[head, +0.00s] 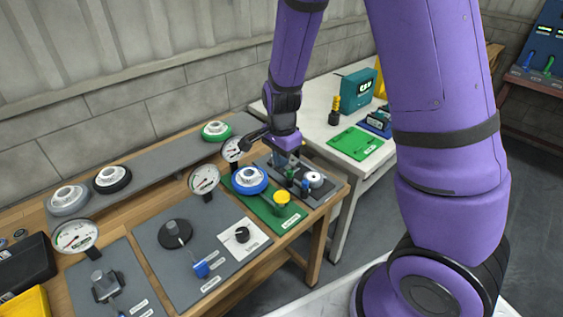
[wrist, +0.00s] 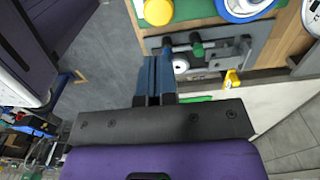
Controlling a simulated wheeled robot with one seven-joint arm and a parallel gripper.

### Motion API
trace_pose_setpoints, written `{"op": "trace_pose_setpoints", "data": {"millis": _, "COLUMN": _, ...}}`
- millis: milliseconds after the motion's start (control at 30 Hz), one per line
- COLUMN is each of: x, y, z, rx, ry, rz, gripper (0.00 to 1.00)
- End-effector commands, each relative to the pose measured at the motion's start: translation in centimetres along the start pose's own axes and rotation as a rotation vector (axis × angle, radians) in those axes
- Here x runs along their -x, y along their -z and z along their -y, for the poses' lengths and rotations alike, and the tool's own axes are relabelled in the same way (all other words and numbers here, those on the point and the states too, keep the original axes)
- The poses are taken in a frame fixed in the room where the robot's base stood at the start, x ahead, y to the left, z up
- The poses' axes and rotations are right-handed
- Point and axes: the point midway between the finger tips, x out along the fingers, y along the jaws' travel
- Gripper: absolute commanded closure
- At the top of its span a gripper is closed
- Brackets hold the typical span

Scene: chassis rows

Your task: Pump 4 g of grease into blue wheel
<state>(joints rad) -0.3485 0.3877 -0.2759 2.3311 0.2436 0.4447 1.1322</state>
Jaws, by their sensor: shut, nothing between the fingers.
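The blue wheel (head: 262,185), with a white hub, lies on a green mat at the bench's right part. It is partly in view at the top of the wrist view (wrist: 228,14). A yellow-topped pot (head: 282,198) stands beside it; it also shows in the wrist view (wrist: 158,12). A grey plate (wrist: 222,66) next to them carries a green-handled part (wrist: 197,46), a dark blue part and a white disc (wrist: 181,66). My gripper (wrist: 155,64) is shut and empty near this plate. In the head view my gripper (head: 281,158) is above the plate's far left part.
Grey (head: 70,200), black (head: 112,180) and green (head: 215,130) wheels lie on a grey strip at the back. Dial gauges (head: 204,179) stand along the bench. A grey mat holds a black disc (head: 175,234). A white table (head: 312,103) stands behind to the right.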

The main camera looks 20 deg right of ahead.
Motion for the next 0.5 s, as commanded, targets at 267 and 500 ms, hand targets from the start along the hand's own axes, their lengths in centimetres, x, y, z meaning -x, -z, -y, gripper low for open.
{"op": "trace_pose_setpoints", "data": {"millis": 267, "x": 2.5, "y": -0.3, "z": 0.1, "rx": 0.000, "ry": -0.002, "rz": 0.000, "gripper": 1.00}}
{"op": "trace_pose_setpoints", "data": {"millis": 500, "x": 2.5, "y": -0.3, "z": 0.1, "rx": 0.001, "ry": -0.003, "rz": 0.000, "gripper": 1.00}}
